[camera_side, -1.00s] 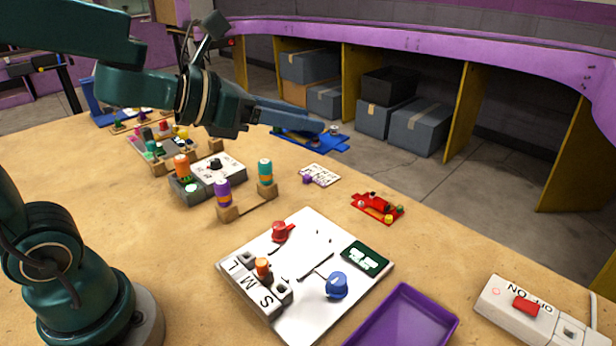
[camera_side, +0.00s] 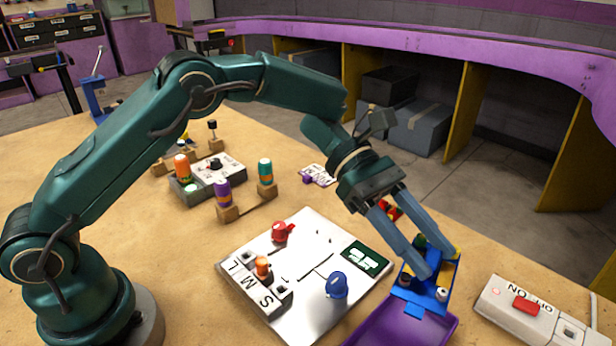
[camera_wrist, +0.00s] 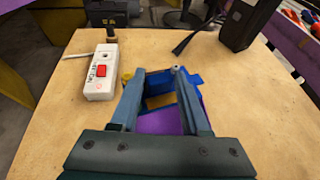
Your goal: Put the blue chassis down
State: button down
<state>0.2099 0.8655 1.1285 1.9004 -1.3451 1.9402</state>
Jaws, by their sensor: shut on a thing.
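The blue chassis (camera_side: 427,294) is a small flat blue frame with a white knob, a green part and yellow parts on it. My gripper (camera_side: 431,268) is shut on it and holds it over the far end of the purple tray (camera_side: 385,332) in the side view. In the wrist view the chassis (camera_wrist: 190,83) shows between and beyond the fingers of my gripper (camera_wrist: 160,95), with the purple tray (camera_wrist: 158,122) below it. The fingers hide part of the chassis. I cannot tell whether its underside touches the tray.
A white power strip with a red switch (camera_side: 526,305) lies just right of the tray. The white board (camera_side: 300,300) with S, M and L slots, a red knob and a blue knob (camera_side: 337,284) is left of it.

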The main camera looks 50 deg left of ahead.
aim_at(391, 336)
jog(key=shift+s+d+f+m+g+y, duration=0.15)
jog(key=shift+s+f+m+g, duration=0.4)
jog(key=shift+f, duration=1.3)
jog(key=shift+s+d+f+m+g+y, duration=0.1)
jog(key=shift+s+f+m+g, duration=0.45)
jog(key=shift+f, duration=1.3)
jog(key=shift+s+d+f+m+g+y, duration=0.15)
jog(key=shift+s+f+m+g, duration=0.35)
jog(key=shift+f, duration=1.35)
jog(key=shift+f, duration=0.6)
jog(key=shift+c, duration=1.5)
grip_release()
jog(key=shift+v, duration=2.55)
